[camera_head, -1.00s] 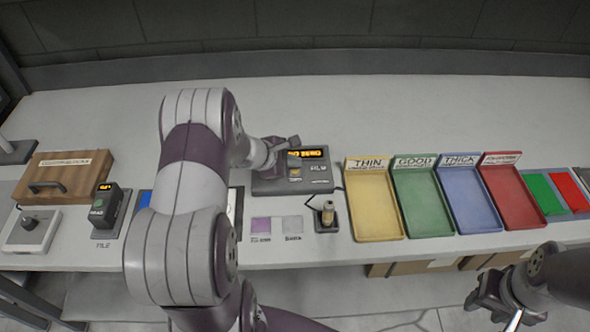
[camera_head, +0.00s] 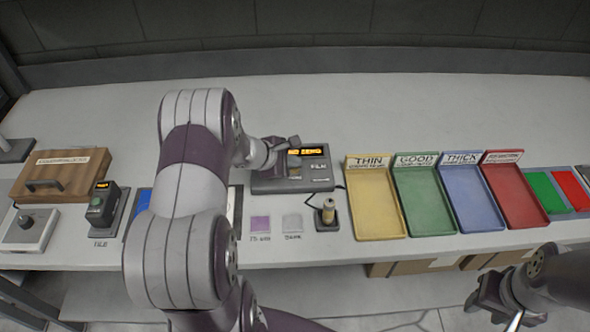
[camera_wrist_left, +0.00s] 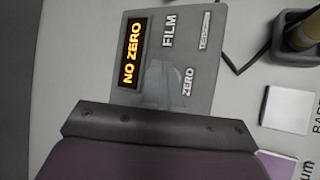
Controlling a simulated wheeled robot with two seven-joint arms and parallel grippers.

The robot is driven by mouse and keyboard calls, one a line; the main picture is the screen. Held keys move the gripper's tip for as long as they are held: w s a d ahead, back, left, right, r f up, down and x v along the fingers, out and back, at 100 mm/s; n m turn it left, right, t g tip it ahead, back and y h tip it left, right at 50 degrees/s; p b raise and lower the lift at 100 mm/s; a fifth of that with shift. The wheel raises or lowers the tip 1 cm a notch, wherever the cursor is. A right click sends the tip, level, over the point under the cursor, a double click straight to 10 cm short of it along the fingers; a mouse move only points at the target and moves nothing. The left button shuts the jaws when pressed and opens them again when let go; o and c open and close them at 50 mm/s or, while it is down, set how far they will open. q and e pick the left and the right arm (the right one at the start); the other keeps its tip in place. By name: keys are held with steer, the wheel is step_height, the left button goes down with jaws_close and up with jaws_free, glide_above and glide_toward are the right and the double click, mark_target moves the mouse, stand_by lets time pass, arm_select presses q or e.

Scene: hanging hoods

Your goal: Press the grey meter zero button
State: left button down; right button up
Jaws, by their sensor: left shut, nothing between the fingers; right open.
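The grey film meter (camera_head: 322,180) sits on the bench in the middle of the head view. Its lit orange display (camera_head: 312,151) reads "NO ZERO", as it also does in the left wrist view (camera_wrist_left: 132,52). My left gripper (camera_head: 289,146) is shut and empty, over the meter's left part beside the display. In the left wrist view its fingertips (camera_wrist_left: 166,84) lie over the meter face beside the printed word "ZERO" (camera_wrist_left: 187,82). The zero button is hidden there, and I cannot tell whether they touch it. My right gripper (camera_head: 497,300) is open at the lower right, off the bench.
Yellow (camera_head: 376,236), green, blue and red trays stand further right. The back bench is clear.

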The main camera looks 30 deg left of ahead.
mark_target(292, 171)
arm_select(q)
steer(key=shift+f+b, duration=0.35)
steer(key=shift+b, duration=0.2)
stand_by(0.6)
steer(key=shift+r, duration=0.15)
steer(key=shift+r+p, duration=0.5)
steer(key=shift+r, duration=0.2)
step_height(292, 171, up, 5)
steer(key=p, duration=0.3)
steer(key=shift+p, duration=0.3)
stand_by(0.6)
